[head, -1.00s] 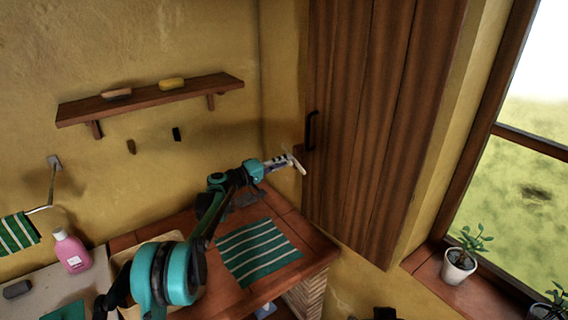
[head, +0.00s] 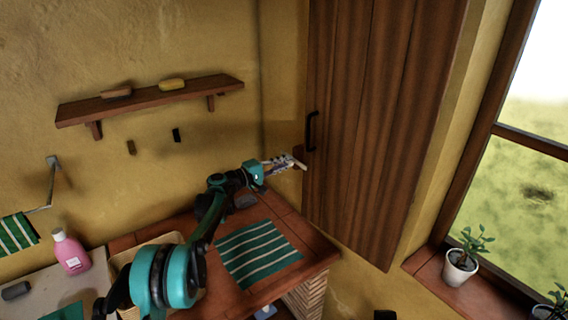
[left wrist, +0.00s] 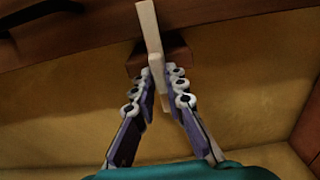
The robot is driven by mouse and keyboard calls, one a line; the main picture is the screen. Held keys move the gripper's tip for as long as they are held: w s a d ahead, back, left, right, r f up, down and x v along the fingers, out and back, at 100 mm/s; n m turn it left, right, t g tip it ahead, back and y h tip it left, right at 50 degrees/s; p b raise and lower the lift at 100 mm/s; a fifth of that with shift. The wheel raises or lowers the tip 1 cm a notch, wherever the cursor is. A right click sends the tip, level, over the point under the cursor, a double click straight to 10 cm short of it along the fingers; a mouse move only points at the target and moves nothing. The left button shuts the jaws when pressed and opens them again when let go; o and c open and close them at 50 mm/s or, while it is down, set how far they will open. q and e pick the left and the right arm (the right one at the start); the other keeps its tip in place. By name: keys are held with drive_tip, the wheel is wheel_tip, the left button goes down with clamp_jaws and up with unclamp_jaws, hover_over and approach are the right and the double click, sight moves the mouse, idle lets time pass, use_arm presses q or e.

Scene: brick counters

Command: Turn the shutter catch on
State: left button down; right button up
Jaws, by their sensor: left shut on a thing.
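The shutter catch is a pale cream bar (left wrist: 150,30) beside the edge of the brown wooden shutter (head: 365,120). In the left wrist view it stands in front of a small brown block (left wrist: 165,55). It also shows in the head view as a small pale piece (head: 299,164). My left gripper (left wrist: 161,85) has its purple fingers closed on the near part of the catch. In the head view this gripper (head: 282,163) reaches right toward the shutter's left edge. My right gripper is not in view.
A black handle (head: 311,131) sits on the shutter just above the catch. Below my left arm, a green striped cloth (head: 258,253) lies on the brick counter (head: 318,256). A wooden shelf (head: 150,101) is on the left wall. A potted plant (head: 460,266) stands on the sill.

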use_arm(q)
drive_tip(key=c, duration=1.5)
unclamp_jaws()
drive_tip(key=shift+a, duration=0.1)
drive_tip(key=shift+c, duration=0.2)
drive_tip(key=v, duration=1.2)
